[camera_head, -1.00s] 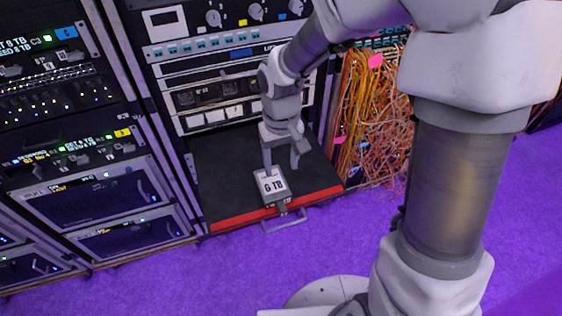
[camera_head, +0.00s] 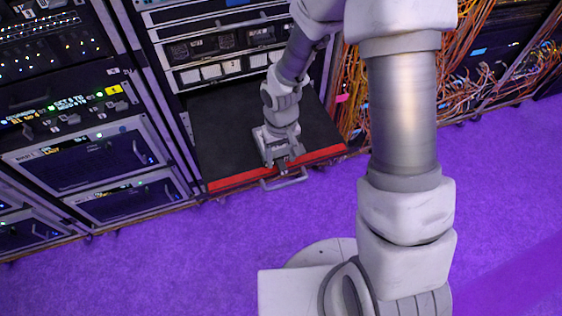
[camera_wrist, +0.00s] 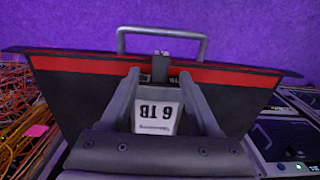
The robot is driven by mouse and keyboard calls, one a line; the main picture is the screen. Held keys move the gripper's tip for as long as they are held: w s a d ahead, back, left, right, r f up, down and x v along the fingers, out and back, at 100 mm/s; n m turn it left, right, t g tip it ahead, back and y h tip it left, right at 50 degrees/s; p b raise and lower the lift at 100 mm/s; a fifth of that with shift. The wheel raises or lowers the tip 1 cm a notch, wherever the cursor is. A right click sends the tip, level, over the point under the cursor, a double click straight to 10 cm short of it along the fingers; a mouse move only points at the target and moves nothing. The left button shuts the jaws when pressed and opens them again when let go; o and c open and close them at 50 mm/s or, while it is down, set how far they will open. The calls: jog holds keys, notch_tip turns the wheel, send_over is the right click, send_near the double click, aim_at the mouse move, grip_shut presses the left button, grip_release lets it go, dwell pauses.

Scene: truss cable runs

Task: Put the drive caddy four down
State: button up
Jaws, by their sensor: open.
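The drive caddy (camera_wrist: 157,113) has a white label reading 6 TB, upside down in the wrist view. It lies on a black pull-out shelf (camera_head: 218,135) with a red front edge, near the middle of that edge. My gripper (camera_wrist: 160,80) is open, with one finger on each side of the caddy; I cannot tell whether they touch it. In the head view my gripper (camera_head: 281,158) is low over the caddy and hides most of it. The caddy's dark front end points toward the red edge.
A grey bar handle (camera_head: 283,181) sticks out from the shelf's front. A rack with drive units (camera_head: 85,160) stands at left. Orange cables (camera_head: 352,100) hang close to the shelf's right side. The purple floor (camera_head: 170,260) in front is clear.

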jog(key=shift+f, duration=0.95)
grip_shut()
dwell(0.8)
